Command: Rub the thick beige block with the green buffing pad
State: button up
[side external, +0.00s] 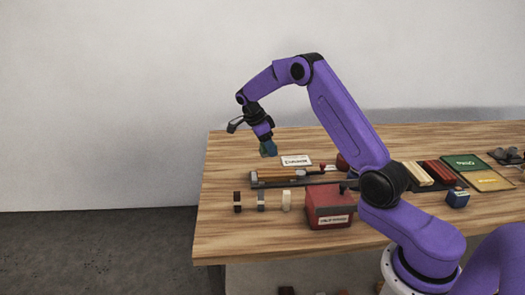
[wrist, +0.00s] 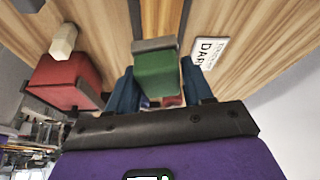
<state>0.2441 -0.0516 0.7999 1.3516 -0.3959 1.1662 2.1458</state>
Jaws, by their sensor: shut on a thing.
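My gripper (side external: 268,148) is above the table near its far left part, pointing down. In the wrist view its blue fingers (wrist: 157,92) are shut on a green block with a grey face, which looks like the green buffing pad (wrist: 156,74). In the side view the pad is small and hard to tell from the fingers. A beige block (side external: 287,200) stands on the table in front, left of a red box, at the right end of a row of small blocks. It also shows in the wrist view (wrist: 63,41), apart from the pad.
The red box (side external: 330,207) stands beside the beige block. A dark block (side external: 237,202) and a grey block (side external: 261,201) stand left of it. A dark tray with orange-brown bars (side external: 283,176) lies behind. A white label (side external: 296,160) lies near my gripper. Beige bars (side external: 417,174) lie right.

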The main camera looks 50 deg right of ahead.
aim_at(274, 172)
jog(key=shift+d+f+m+g+y, duration=0.2)
jog(key=shift+d+m, duration=0.25)
jog(key=shift+m, duration=0.15)
jog(key=shift+d+f+m+g+y, duration=0.1)
jog(key=shift+d+m+g, duration=0.1)
jog(key=shift+d+m, duration=0.3)
jog(key=shift+a+f, duration=0.1)
jog(key=shift+f, duration=3.3)
jog(key=shift+s+f, duration=0.15)
jog(key=shift+f, duration=0.4)
jog(key=shift+c, duration=0.3)
jog(key=shift+s+d, duration=0.25)
jog(key=shift+d, duration=0.2)
jog(key=shift+c, duration=0.5)
jog(key=shift+s+d, duration=1)
jog(key=shift+s, duration=0.05)
jog(key=shift+w+a, duration=1.5)
jog(key=shift+r, duration=4.15)
